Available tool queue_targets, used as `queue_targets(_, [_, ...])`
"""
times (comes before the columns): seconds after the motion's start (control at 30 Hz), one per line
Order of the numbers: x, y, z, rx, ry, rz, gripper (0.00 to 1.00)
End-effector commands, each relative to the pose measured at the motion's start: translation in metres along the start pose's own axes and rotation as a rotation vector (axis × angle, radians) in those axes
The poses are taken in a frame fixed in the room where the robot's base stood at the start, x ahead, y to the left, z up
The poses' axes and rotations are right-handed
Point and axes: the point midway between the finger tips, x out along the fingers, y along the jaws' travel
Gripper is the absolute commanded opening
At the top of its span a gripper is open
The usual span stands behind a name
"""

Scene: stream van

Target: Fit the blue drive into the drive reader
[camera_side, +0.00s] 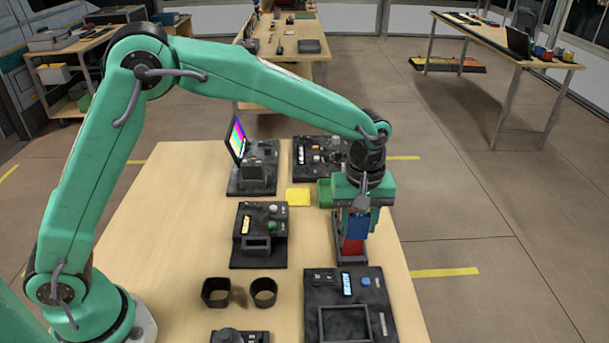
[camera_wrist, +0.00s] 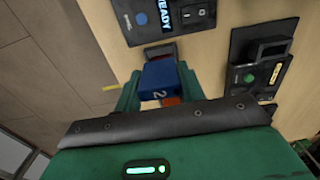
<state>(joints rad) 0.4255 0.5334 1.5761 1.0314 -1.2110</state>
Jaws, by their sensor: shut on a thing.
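My gripper (camera_side: 357,218) points down at the right side of the table and is shut on the blue drive (camera_side: 358,227). In the wrist view the drive (camera_wrist: 160,78) sits between the green fingers and bears a "2". A red block (camera_side: 353,246) shows just below it, in a dark narrow rack (camera_side: 352,262). I cannot tell whether the blue drive is clear of the rack. A black device with a raised open slot (camera_side: 257,243), a green button and a small yellow display stands to the left; it looks like the drive reader. It also shows in the wrist view (camera_wrist: 262,55).
A black panel with a lit display and a square recess (camera_side: 385,305) stands at the front right. Two dark cups (camera_side: 264,292) stand at the front. A yellow pad (camera_side: 298,197) and a device with a colour screen (camera_side: 237,140) are further back. The table's left part is bare.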

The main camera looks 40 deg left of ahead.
Motion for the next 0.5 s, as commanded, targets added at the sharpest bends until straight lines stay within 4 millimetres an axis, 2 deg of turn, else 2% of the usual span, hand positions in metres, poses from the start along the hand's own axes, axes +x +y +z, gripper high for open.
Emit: queue_targets(0.5, [0.05, 0.002, -0.083, -0.003, -0.001, -0.002, 0.17])
